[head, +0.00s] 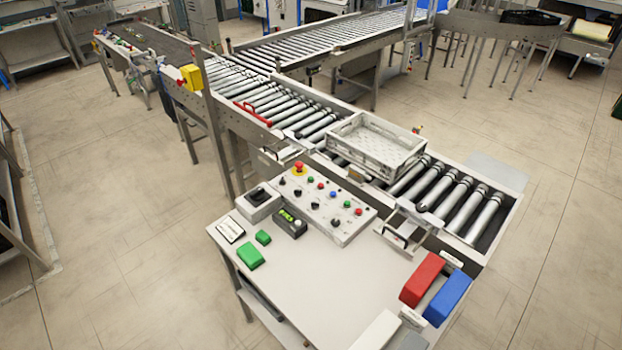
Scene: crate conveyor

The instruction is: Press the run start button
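A pale control panel (326,206) lies on the back of the white table, beside the roller conveyor. It carries a red mushroom button (299,167) on a yellow base at its upper left corner. Small green, red and blue buttons and several black knobs spread over its face. One green button (310,180) is near the top edge, and another green button (347,204) is lower right. The labels are too small to read, so I cannot tell which is the run start button. Neither of my grippers is in view.
A grey crate (376,146) sits on the roller conveyor (462,205) behind the panel. Green blocks (250,256), a black device with a green display (289,222) and a grey switch box (259,203) are left. Red (422,280) and blue (448,298) blocks stand right. The table's middle is clear.

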